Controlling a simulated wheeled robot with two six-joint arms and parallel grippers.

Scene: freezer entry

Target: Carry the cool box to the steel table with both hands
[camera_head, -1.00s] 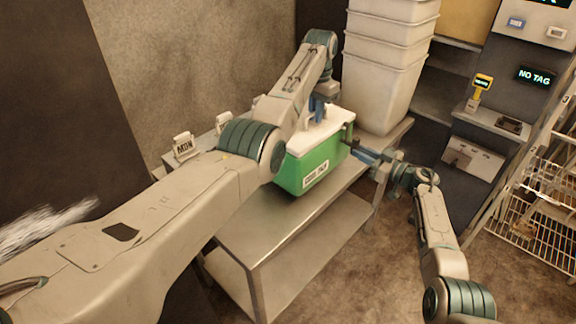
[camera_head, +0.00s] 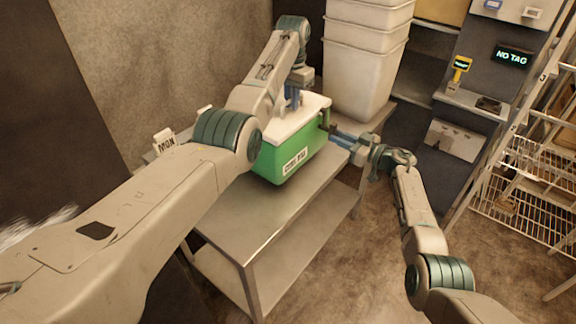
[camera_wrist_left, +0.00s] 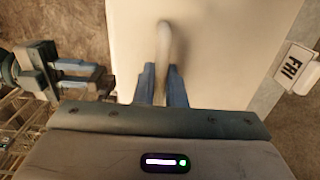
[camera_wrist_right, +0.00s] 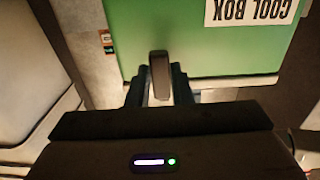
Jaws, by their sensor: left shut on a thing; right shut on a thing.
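The cool box (camera_head: 290,155) is green with a white lid and a "COOL BOX" label. It is upright at the steel table (camera_head: 245,220), near the stacked white tubs; I cannot tell whether its base touches the top. My left gripper (camera_head: 293,102) is above the lid, its blue fingers (camera_wrist_left: 163,88) shut on a pale handle on the lid. My right gripper (camera_head: 333,135) is at the box's right side, its fingers (camera_wrist_right: 159,85) shut on a dark handle there. The left arm hides part of the table and the box's left end.
Tall white tubs (camera_head: 365,70) stand close behind the box. Day cards, such as MON (camera_head: 164,141), line the table's back-left edge. A wire rack (camera_head: 530,200) and a "NO TAG" display (camera_head: 511,57) are at right. The near table top is bare.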

